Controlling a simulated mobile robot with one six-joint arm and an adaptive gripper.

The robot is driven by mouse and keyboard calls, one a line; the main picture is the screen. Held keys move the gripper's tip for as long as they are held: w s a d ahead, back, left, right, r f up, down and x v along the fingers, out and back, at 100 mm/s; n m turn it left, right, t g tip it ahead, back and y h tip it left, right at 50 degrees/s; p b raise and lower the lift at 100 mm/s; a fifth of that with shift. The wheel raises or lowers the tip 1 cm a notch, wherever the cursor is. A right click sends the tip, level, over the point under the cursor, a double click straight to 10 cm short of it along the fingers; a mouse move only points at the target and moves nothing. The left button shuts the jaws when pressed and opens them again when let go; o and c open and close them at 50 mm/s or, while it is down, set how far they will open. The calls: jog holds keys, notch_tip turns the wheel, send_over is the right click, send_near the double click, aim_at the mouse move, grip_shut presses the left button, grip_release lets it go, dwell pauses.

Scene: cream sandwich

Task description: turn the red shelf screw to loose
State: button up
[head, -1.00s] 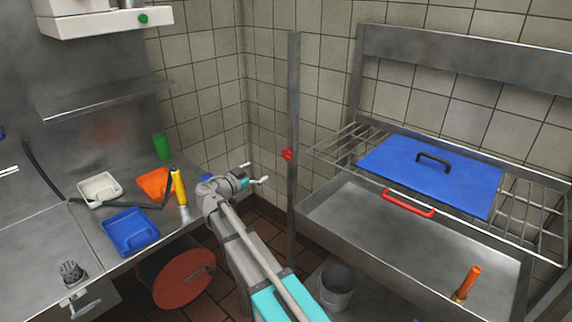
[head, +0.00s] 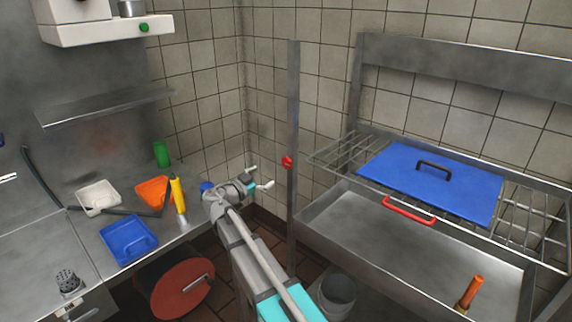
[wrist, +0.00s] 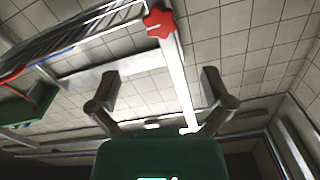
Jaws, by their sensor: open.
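The red shelf screw (head: 287,162) is a small star-shaped knob on the upright metal post (head: 293,105) left of the shelf unit. In the wrist view the red screw (wrist: 158,22) shows at the top, beyond and above the fingertips. My gripper (head: 260,179) is left of the post and a little lower than the screw in the head view. Its fingers are spread with nothing between them, and they also show in the wrist view (wrist: 158,82). The gripper is apart from the screw.
A blue lid (head: 430,181) lies on the wire rack (head: 340,152), above a steel basin (head: 345,225) with a red handle (head: 408,210). The left counter holds an orange tray (head: 152,192), a blue tray (head: 128,238) and a yellow bottle (head: 178,195). A bucket (head: 337,291) stands below.

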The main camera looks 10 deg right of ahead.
aim_at(286, 163)
jog(key=x, duration=1.1)
jog(key=shift+w+d, duration=0.1)
jog(key=shift+w, duration=0.05)
jog(key=shift+c, duration=0.3)
jog(key=c, duration=1.1)
